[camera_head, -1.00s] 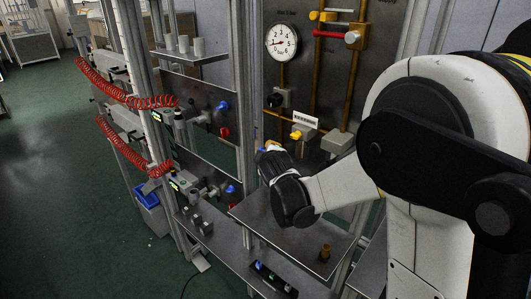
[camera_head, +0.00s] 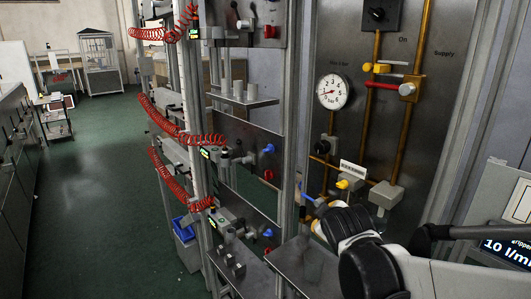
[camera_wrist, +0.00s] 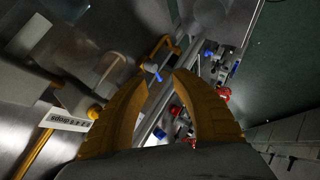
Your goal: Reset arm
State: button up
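My gripper (camera_wrist: 166,74) shows in the wrist view as two orange curved fingers, apart at the tips with nothing held between them. A small blue-handled valve (camera_wrist: 153,70) shows near the left fingertip; I cannot tell whether they touch. In the head view my black and white wrist is at lower centre right, in front of the panel (camera_head: 400,150). The fingers are mostly hidden there. A blue handle (camera_head: 306,197) shows just by the gripper end.
The panel carries a pressure gauge (camera_head: 333,91), copper pipes and a yellow-handled valve (camera_head: 343,184) close to my wrist. Metal posts and red coiled hoses (camera_head: 160,118) stand to the left. The green floor (camera_head: 95,190) at left is open.

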jog(key=s+f+m+g+y+b, duration=0.1)
jog(key=s+f+m+g, duration=0.1)
jog(key=s, duration=1)
jog(key=s+f+m+g+b, duration=0.1)
jog(key=s+f+m, duration=0.3)
jog(key=s, duration=0.7)
jog(key=shift+s+a+m+g+y, duration=0.2)
jog(key=shift+s+m+g+y, duration=0.3)
jog(key=shift+m, duration=0.7)
